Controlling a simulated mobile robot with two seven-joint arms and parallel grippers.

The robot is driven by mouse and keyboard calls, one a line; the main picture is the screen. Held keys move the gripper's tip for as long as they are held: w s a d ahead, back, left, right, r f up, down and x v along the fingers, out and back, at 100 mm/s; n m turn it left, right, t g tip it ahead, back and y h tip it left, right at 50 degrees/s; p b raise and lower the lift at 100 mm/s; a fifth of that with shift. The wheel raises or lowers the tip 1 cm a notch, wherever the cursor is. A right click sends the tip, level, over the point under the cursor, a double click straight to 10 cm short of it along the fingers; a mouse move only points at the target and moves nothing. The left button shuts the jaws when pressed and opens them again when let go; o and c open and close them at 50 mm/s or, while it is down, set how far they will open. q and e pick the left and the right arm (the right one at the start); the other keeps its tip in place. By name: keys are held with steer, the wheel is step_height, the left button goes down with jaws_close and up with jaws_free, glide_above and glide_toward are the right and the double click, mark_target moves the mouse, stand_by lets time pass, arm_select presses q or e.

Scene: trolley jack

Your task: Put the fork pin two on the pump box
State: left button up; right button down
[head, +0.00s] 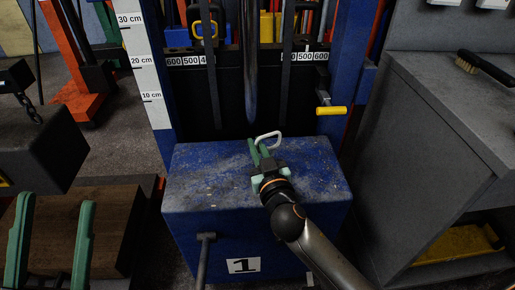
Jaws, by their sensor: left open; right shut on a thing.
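The blue pump box (200,185) stands in the middle of the head view, with a worn top and a label "1" on its front. My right gripper (258,150) reaches in from the lower right, with its green fingers over the top of the box. It is shut on a pale bent loop, which I take to be fork pin two (271,134). The fingers hide part of the pin. I cannot tell whether the pin touches the box top. My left gripper (56,200) is open and empty at the lower left, fingers wide apart.
A blue frame with a scale post (142,75) rises behind the box. A yellow-handled crank (331,110) sticks out at its right. A grey cabinet (430,130) with a brush (485,68) stands at right. A dark block (40,145) hangs on a chain at left.

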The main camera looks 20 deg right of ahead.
steer(key=shift+a, duration=0.1)
steer(key=shift+s+f, duration=0.1)
steer(key=c, duration=1.4)
jaws_free()
steer(key=shift+f, duration=0.1)
steer(key=o, duration=0.4)
steer(key=shift+o, duration=0.2)
